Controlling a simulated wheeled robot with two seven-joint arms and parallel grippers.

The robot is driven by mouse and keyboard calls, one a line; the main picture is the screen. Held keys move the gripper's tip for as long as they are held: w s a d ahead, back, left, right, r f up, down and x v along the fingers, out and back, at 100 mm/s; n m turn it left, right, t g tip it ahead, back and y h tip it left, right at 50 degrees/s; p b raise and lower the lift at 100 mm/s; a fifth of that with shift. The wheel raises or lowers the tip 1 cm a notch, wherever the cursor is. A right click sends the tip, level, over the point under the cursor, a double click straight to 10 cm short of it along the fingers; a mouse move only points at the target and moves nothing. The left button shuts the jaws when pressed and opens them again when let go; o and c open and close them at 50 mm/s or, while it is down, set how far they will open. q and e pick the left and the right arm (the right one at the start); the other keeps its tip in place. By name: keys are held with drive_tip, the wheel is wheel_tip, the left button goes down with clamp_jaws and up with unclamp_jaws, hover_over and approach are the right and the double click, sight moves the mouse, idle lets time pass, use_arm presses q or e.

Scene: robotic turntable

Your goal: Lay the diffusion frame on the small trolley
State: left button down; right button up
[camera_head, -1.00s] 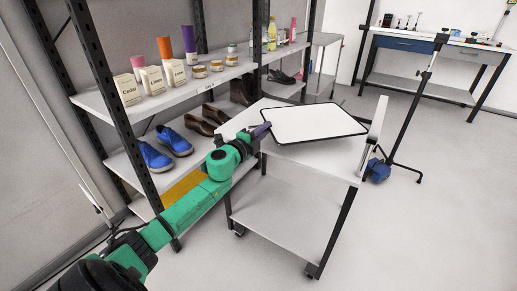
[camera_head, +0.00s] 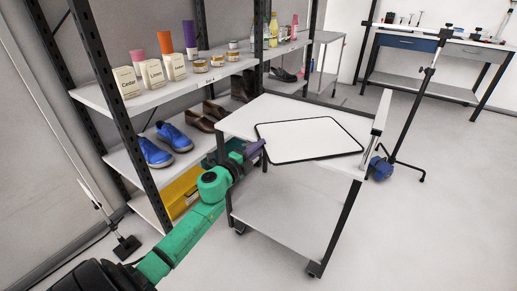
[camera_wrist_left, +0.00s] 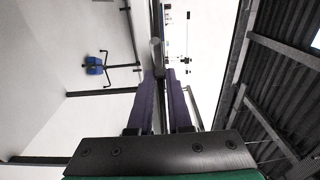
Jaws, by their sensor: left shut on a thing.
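The diffusion frame (camera_head: 310,139) is a white panel with a thin black rim. It lies nearly flat over the top of the small white trolley (camera_head: 262,107), which has black legs and a lower shelf. I cannot tell whether the frame touches the top. My left gripper (camera_head: 263,148), with purple fingers on a green arm, is shut on the frame's left edge. In the left wrist view, the gripper (camera_wrist_left: 164,78) has the frame (camera_wrist_left: 157,45) edge-on between its fingers. My right gripper is not in view.
A metal shelf unit (camera_head: 115,97) behind the trolley holds boxes, jars, bottles and shoes. A stand (camera_head: 411,108) with a blue part (camera_head: 380,168) is close to the trolley's right side. A workbench (camera_head: 420,85) stands at the back right. The floor in front right is clear.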

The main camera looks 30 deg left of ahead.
use_arm(q)
drive_tip(key=c, duration=0.8)
unclamp_jaws()
drive_tip(key=shift+c, duration=0.2)
drive_tip(key=shift+r, duration=0.1)
drive_tip(key=s, duration=1.2)
drive_tip(key=s+a+f+n+g+y, duration=0.1)
drive_tip(key=a+f+n+g, duration=0.15)
drive_tip(key=f, duration=0.55)
drive_tip(key=a+f+n+g+y, duration=0.15)
drive_tip(key=f+n, duration=0.25)
drive_tip(key=f, duration=0.4)
drive_tip(key=s+d+f+n+g, duration=0.2)
drive_tip(key=s+f, duration=0.2)
drive_tip(key=f, duration=0.6)
drive_tip(key=s+d+f+n+g, duration=0.1)
drive_tip(key=s+f+n+g, duration=0.25)
drive_tip(key=f, duration=0.65)
drive_tip(key=s+d+f+n+g+h, duration=0.1)
drive_tip(key=s+d+f+n+g, duration=0.1)
drive_tip(key=s+d+f, duration=0.4)
drive_tip(key=s+d+f+n+g+h, duration=0.1)
drive_tip(key=s+d+f+g, duration=0.4)
drive_tip(key=s+f, duration=0.7)
drive_tip(key=s+d, duration=0.1)
drive_tip(key=s, duration=0.5)
drive_tip(key=shift+d+f+n, duration=0.15)
drive_tip(key=shift+f+n, duration=0.1)
drive_tip(key=shift+n, duration=0.15)
